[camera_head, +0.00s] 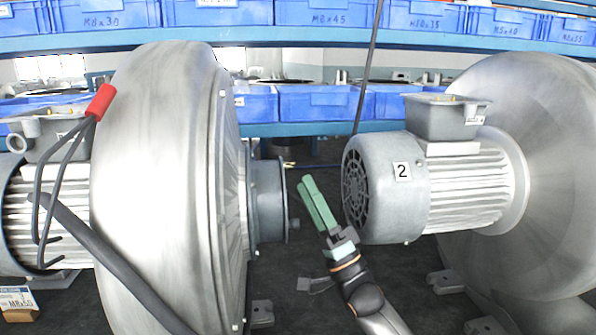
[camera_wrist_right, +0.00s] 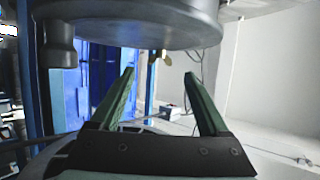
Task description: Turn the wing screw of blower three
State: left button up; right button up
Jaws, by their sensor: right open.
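A small brass-coloured wing screw (camera_head: 289,165) shows at the flange of the left blower (camera_head: 165,180). It also shows in the right wrist view (camera_wrist_right: 154,68), below the grey round flange (camera_wrist_right: 130,25) and between the fingertips in the picture. My right gripper (camera_head: 306,184) has green fingers, is open and empty, and is just right of that flange, a little below the screw. In the wrist view its fingers (camera_wrist_right: 159,74) stand well apart, and the screw looks beyond them, not touched. I see no number on the left blower. My left gripper is not in view.
A motor marked 2 (camera_head: 400,190) with its large blower housing (camera_head: 540,150) stands at the right, close to my right gripper. A cable with a red sleeve (camera_head: 101,101) hangs at the left. Blue bins (camera_head: 330,12) fill shelves behind. The dark floor (camera_head: 300,285) between the blowers is mostly clear.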

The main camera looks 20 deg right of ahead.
aim_at(294, 167)
jog(key=shift+x, duration=2.15)
grip_shut()
